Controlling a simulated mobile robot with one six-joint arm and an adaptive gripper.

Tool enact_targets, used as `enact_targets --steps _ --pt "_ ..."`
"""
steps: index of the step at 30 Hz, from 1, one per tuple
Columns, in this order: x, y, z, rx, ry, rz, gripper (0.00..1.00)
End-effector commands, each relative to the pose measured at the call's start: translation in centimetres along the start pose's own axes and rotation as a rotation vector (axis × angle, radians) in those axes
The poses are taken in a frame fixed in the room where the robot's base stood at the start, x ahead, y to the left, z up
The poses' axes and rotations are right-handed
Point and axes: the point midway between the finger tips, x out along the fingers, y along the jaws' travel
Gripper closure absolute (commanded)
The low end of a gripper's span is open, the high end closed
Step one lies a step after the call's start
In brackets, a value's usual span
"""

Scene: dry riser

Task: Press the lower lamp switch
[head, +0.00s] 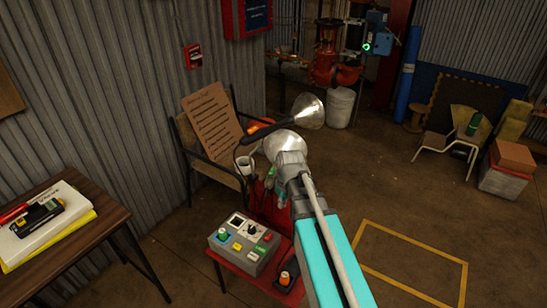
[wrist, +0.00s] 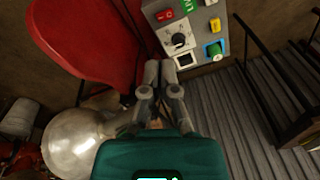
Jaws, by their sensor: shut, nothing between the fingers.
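A grey control box (head: 243,242) with coloured buttons, a white-framed meter and a black knob rests on a red surface. It also shows in the wrist view (wrist: 200,30), with red, green and yellow pieces and a blue-green button (wrist: 213,50). I cannot tell which control is the lower lamp switch. A silver lamp shade (head: 308,110) on a dark neck stands beyond my arm; a round silver dome (wrist: 75,142) is at lower left in the wrist view. My gripper (wrist: 159,66) is shut and empty, its tips beside the box's edge in the picture; contact is unclear.
A black item (head: 288,276) lies on the red surface beside the box. A chair (head: 205,140) holding a brown board stands behind. Open floor lies right, with a yellow outline (head: 412,240).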

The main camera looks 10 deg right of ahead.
Motion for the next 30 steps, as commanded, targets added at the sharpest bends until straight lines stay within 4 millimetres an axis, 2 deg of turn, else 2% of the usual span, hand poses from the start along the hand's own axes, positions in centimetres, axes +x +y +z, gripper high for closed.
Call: enact_targets --steps 1,3,24,30 --pt "-1.4 0.5 -1.1 -0.028 0.008 -0.003 1.00" --pt "-2.4 0.9 -2.1 -0.073 0.020 -0.009 1.00" --pt "-12.0 5.8 -11.6 -0.508 0.145 -0.022 1.00" --pt "-13.8 6.9 -13.5 -0.603 0.174 -0.015 1.00"
